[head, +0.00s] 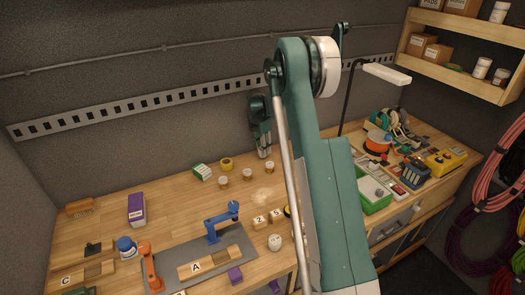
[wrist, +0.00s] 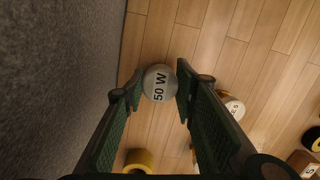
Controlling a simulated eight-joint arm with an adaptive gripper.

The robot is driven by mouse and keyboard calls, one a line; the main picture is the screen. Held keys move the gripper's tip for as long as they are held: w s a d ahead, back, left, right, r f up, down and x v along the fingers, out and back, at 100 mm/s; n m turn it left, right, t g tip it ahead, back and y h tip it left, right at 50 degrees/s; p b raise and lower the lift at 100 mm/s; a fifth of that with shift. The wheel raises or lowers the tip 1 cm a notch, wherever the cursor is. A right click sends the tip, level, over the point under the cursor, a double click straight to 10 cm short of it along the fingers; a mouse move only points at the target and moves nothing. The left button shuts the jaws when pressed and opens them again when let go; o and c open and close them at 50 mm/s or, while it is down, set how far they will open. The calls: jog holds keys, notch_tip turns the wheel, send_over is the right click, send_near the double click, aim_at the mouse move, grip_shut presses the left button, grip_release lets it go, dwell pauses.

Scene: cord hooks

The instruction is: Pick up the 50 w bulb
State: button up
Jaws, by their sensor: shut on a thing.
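The 50 W bulb (wrist: 159,83) is a round, pale grey bulb with "50 W" in black, seen from above in the wrist view. It sits between the fingertips of my gripper (wrist: 160,86), which is shut on it. In the head view my gripper (head: 264,150) points down at the back of the bench, close to the wall. I cannot make out the held bulb clearly there, and its height above the bench is hard to judge.
Small pale bulbs (head: 223,182) stand on the wooden bench near a yellow tape roll (head: 227,163) and a green-white box (head: 202,172). Another labelled bulb (wrist: 232,108) is right of my gripper.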

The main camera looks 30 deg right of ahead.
notch_tip(320, 180, up, 6)
jog(key=shift+r, duration=0.15)
jog(key=shift+s+r, duration=0.1)
jog(key=shift+s, duration=0.25)
jog(key=s+b, duration=0.1)
jog(key=s, duration=1.8)
